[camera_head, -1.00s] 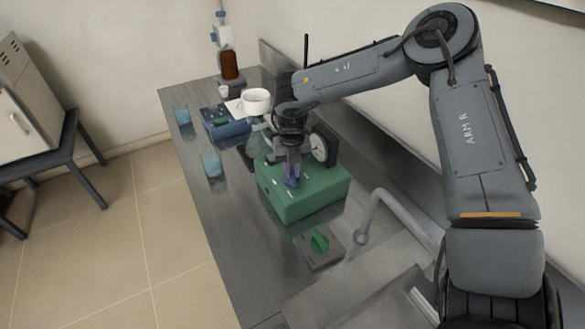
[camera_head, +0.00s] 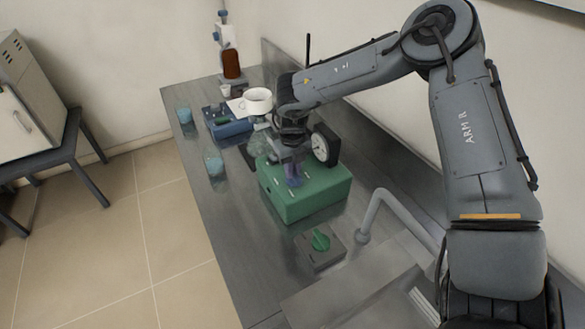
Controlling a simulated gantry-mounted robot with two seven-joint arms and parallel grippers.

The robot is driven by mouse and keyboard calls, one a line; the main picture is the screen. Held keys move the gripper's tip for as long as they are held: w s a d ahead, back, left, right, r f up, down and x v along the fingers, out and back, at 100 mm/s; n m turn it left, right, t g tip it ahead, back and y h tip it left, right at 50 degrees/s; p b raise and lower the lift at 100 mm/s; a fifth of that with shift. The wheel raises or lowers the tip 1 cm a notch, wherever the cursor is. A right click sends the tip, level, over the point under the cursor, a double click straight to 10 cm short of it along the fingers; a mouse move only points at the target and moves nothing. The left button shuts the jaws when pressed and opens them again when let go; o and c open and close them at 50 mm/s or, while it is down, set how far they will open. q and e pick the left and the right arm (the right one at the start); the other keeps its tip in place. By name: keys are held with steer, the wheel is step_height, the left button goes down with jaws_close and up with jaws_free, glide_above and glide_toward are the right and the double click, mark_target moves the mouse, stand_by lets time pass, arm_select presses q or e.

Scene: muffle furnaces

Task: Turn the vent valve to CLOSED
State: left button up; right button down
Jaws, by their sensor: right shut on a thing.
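My right gripper (camera_head: 293,178) points down at the top of the green box (camera_head: 308,202), between its left part and a round white-faced gauge (camera_head: 321,147). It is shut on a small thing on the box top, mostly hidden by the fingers. Only a purplish-blue patch shows there, and I cannot tell whether it is the vent valve handle or part of the fingers. No OPEN or CLOSED marking is readable. A separate green knob (camera_head: 320,241) sits on a grey plate in front of the box. My left gripper is out of view.
A bent grey pipe (camera_head: 372,206) rises right of the knob plate.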

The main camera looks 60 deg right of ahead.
steer(key=shift+a, duration=0.1)
steer(key=c, duration=1.1)
jaws_free()
step_height(320, 180, up, 11)
steer(key=p, duration=0.1)
